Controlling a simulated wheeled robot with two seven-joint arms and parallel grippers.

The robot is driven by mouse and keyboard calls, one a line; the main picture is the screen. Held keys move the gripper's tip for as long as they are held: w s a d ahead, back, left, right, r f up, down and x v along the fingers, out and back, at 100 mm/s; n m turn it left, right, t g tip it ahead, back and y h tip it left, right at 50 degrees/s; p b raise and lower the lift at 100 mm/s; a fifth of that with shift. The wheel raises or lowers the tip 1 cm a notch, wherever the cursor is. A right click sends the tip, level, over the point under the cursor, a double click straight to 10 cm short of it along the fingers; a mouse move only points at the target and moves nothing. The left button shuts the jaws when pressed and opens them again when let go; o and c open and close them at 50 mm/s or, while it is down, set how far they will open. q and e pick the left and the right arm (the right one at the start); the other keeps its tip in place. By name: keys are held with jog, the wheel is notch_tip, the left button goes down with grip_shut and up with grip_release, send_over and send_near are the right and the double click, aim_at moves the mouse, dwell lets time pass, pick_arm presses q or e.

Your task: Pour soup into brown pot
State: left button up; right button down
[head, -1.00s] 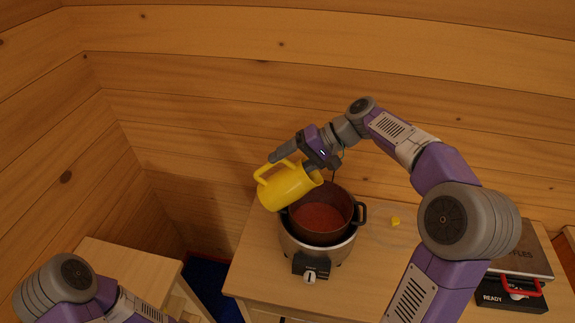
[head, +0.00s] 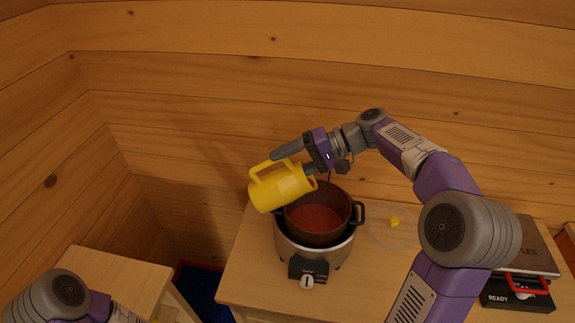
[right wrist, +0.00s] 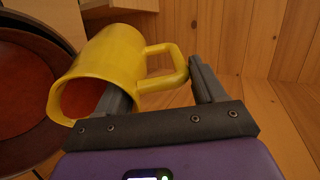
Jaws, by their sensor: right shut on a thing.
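A yellow jug (head: 280,187) is tilted nearly onto its side above the left rim of the brown pot (head: 345,203), its mouth facing right. The jug also shows in the right wrist view (right wrist: 115,55), with red-brown at its mouth. The pot sits in a dark-handled metal cooker (head: 318,254) and has a reddish-brown surface inside; it also shows at left in the right wrist view (right wrist: 25,90). My right gripper (right wrist: 160,85) is shut on the jug, with the handle between its fingers. I see no falling stream. My left gripper is out of view.
A dark appliance marked READY (head: 515,293), with a red handle, stands at the right. A lower wooden surface (head: 115,270) is at left. Log walls enclose the back.

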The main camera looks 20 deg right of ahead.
jog(key=shift+s+d+f+t+y+b, duration=0.25)
jog(key=shift+d+f+y+b, duration=0.6)
jog(key=shift+b, duration=1.1)
jog(key=shift+s+d+f+t+y+b, duration=0.2)
jog(key=shift+d+f+y+b, duration=0.45)
jog(key=shift+b, duration=0.65)
jog(key=shift+s+d+f+t+y+b, duration=0.1)
jog(key=shift+d+f+t+y+b, duration=0.2)
jog(key=shift+f+y+b, duration=0.75)
jog(key=shift+s+d+r+y+b, duration=0.2)
jog(key=shift+d+r+y+b, duration=0.35)
jog(key=shift+d+y+b, duration=0.2)
notch_tip(320, 180, up, 4)
jog(key=h+p, duration=0.3)
jog(key=p, duration=0.3)
jog(key=shift+a+g, duration=0.1)
jog(key=shift+g, duration=0.15)
jog(key=shift+r+p, duration=0.15)
jog(key=shift+p, duration=0.15)
jog(key=shift+h, duration=0.3)
